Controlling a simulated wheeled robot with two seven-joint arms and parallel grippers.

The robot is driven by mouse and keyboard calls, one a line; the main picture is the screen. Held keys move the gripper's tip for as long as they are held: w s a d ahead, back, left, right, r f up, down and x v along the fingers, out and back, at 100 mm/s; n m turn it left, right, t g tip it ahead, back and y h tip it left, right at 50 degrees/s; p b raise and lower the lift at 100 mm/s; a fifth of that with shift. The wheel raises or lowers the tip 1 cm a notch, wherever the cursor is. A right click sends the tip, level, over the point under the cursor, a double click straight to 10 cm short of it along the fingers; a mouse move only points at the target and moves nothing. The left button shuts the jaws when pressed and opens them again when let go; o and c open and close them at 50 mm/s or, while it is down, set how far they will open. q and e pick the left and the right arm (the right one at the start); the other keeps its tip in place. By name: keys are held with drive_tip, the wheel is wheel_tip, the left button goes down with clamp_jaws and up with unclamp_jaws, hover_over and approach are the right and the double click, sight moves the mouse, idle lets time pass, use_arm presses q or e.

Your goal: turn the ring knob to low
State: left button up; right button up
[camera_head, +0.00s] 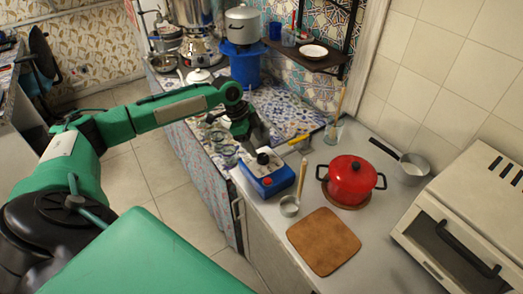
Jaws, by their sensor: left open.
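A small blue box-like unit (267,181) with a white top stands on the counter at the centre. It has a black round part on top and a small red knob-like part (267,182) on its front. I cannot tell for sure which of these is the ring knob, and no low marking is legible. My left gripper (250,142) reaches in from the left, points down and is open, just behind and left of the blue unit. Its fingers are dark and partly hidden, and I see nothing held between them. My right gripper is out of view.
A red pot (351,178), a ladle (290,206), a brown board (324,241) and a saucepan (413,168) lie right of the unit. A white oven (470,225) stands far right. Glasses, a white teapot (198,76) and a blue stand (244,69) are behind.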

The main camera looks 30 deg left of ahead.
sight(262, 156)
use_arm(q)
drive_tip(key=x, duration=0.4)
drive_tip(key=shift+d+f+p, duration=0.1)
drive_tip(key=shift+p, duration=0.3)
drive_tip(key=shift+w+d+f, duration=0.1)
drive_tip(key=shift+d+f, duration=0.05)
drive_tip(key=shift+f, duration=0.45)
drive_tip(key=c, duration=1)
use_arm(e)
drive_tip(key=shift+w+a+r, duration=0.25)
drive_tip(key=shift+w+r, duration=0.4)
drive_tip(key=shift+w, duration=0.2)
use_arm(q)
drive_tip(key=shift+m, duration=0.4)
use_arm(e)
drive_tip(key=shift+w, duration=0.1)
use_arm(q)
drive_tip(key=m+g, duration=0.1)
drive_tip(key=m, duration=0.2)
drive_tip(key=shift+w+m+g, duration=0.15)
drive_tip(key=shift+m+g, duration=0.25)
drive_tip(key=shift+w+m+g+b, duration=0.1)
drive_tip(key=shift+m+g+b, duration=0.7)
drive_tip(key=shift+m, duration=1.3)
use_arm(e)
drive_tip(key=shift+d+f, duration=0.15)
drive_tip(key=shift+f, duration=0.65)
